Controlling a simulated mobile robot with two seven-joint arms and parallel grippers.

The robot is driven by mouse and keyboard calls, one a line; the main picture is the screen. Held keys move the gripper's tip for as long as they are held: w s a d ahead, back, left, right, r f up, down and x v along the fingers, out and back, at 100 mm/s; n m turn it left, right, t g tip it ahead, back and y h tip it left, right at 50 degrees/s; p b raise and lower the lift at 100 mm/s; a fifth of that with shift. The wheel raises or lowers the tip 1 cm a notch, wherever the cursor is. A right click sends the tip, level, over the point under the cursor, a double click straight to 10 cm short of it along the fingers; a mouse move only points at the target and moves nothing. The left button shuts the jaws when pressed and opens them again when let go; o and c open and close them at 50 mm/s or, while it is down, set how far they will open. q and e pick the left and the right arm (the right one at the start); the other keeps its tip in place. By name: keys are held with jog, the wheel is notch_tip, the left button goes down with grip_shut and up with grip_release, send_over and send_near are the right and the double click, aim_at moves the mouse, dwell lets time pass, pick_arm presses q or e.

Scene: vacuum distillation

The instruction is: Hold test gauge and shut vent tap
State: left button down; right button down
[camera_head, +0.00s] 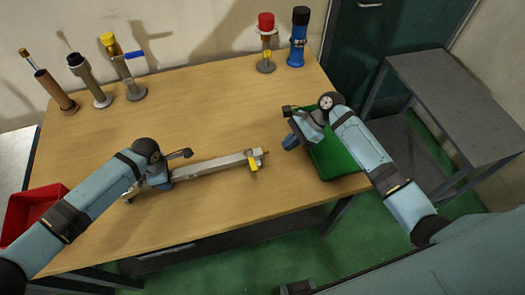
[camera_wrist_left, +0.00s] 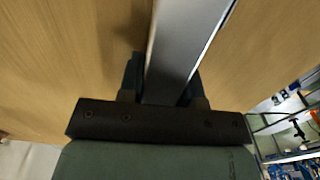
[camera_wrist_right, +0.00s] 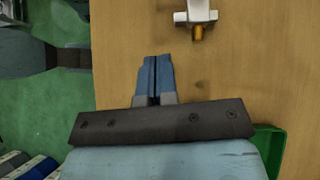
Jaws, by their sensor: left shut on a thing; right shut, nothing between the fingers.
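The test gauge, a long grey bar (camera_head: 205,167), lies across the middle of the table in the head view. A yellow tap handle (camera_head: 252,162) is at its right end, by a small brass tip. My left gripper (camera_head: 163,180) is shut on the bar's left part; the left wrist view shows the bar (camera_wrist_left: 185,45) between its fingers. My right gripper (camera_head: 290,142) is shut and empty, a little right of the tap end and apart from it. In the right wrist view, the white tap fitting (camera_wrist_right: 195,14) with its brass tip is ahead of the shut fingers (camera_wrist_right: 154,78).
A green tray (camera_head: 335,160) is under my right forearm at the table's right edge. A red bin (camera_head: 30,215) is at the left. Several upright fittings stand along the back, including a blue one (camera_head: 298,38) and a red-topped one (camera_head: 266,42).

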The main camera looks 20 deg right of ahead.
jog(key=v, duration=0.5)
jog(key=shift+s+d+r, duration=0.1)
jog(key=shift+s+r, duration=0.05)
jog(key=shift+s, duration=0.1)
pick_arm(q)
jog(key=c, duration=0.7)
grip_release()
notch_tip(320, 180, up, 12)
jog(key=shift+r, duration=0.1)
